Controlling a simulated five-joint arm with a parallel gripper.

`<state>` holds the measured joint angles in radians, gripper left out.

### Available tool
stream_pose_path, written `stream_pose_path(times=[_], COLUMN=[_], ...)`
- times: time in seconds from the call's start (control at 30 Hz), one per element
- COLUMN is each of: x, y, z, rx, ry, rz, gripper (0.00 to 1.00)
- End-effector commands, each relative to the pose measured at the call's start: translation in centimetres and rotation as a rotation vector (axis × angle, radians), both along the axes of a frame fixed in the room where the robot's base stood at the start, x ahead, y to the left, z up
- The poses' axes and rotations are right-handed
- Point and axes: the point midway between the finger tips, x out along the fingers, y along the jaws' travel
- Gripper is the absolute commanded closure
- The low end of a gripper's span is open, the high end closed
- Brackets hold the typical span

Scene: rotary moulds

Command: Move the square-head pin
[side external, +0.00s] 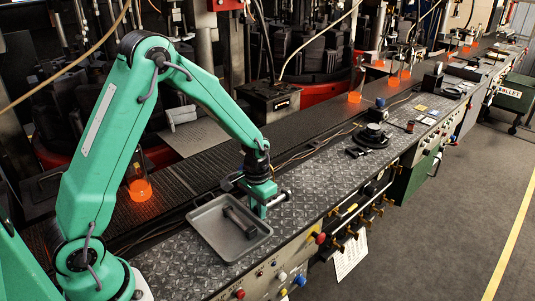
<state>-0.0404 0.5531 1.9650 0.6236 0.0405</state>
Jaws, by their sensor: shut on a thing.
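My gripper (264,208) is the teal end of the arm, low over the ridged metal bench top, at the right rim of a shallow grey tray (205,224). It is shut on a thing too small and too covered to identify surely. Light grey metal shows at its fingertips. A dark pin-like piece (238,220) lies slantwise in the tray, left of the fingertips and apart from them as far as I can see. Its thicker end points toward the front right. I cannot tell whether its head is square.
A black round fixture (371,137) stands on the bench to the right, with small dark parts beside it. Glowing orange pieces (140,190) stand along the dark strip behind. The bench's front edge carries knobs and valves. The plate between tray and fixture is mostly clear.

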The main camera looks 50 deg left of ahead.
Motion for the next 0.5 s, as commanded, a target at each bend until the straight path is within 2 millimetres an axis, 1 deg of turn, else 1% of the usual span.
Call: stream_pose_path(times=[0.3,0.33,0.43,0.47,0.5], x=[0.07,0.07,0.06,0.06,0.05], y=[0.11,0.10,0.10,0.09,0.09], z=[0.05,0.05,0.05,0.04,0.04], rx=[0.000,0.000,0.000,0.000,0.000], ry=[-0.002,-0.002,-0.002,-0.002,-0.002], rz=[0.000,0.000,0.000,0.000,0.000], gripper=[1.00,0.73,0.53,0.49,0.49])
